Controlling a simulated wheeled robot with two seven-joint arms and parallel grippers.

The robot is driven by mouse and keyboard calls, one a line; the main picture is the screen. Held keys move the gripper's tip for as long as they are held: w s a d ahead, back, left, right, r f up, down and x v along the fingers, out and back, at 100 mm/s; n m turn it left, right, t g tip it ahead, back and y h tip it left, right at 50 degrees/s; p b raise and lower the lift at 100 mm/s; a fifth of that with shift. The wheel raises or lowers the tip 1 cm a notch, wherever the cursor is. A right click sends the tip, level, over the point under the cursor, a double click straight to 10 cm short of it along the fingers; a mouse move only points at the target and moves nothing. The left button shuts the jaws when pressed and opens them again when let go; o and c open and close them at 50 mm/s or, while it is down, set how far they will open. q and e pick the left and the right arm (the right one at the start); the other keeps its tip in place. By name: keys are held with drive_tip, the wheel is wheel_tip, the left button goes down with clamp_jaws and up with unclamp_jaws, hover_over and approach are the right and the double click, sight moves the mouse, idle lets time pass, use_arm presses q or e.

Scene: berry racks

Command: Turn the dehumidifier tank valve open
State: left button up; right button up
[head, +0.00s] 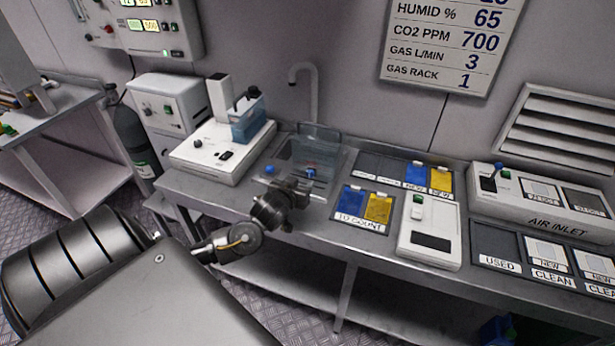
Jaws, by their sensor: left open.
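A clear box-like tank (326,142) sits in the bench behind my left gripper, below a grey spout. A small blue part with a bit of red (310,171) shows at its front; it looks like the valve, but its setting is too small to read. Another blue knob (270,169) lies to its left. My left gripper (302,190) is open, just in front of the tank's front edge and close to the blue and red part. I cannot tell whether it touches it. The gripper and wrist hide part of the bench edge. My right gripper is out of view.
A white device with a blue container (250,121) stands left of the tank. Right of it are a TO COUNT tray (361,226), a white instrument (430,231) and an AIR INLET unit (541,199). A grey spout (314,97) rises behind. A dark cylinder (135,140) stands left.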

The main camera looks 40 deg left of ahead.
sight(310, 175)
use_arm(q)
drive_tip(key=x, duration=0.7)
drive_tip(key=shift+p, duration=0.3)
clamp_jaws()
drive_tip(key=shift+d+m+y+p, duration=0.1)
drive_tip(key=shift+m+y+p, duration=0.25)
drive_tip(key=shift+m, duration=0.15)
unclamp_jaws()
drive_tip(key=v, duration=1)
drive_tip(key=shift+s+r+b, duration=0.2)
drive_tip(key=shift+s+b, duration=0.1)
drive_tip(key=shift+s, duration=0.05)
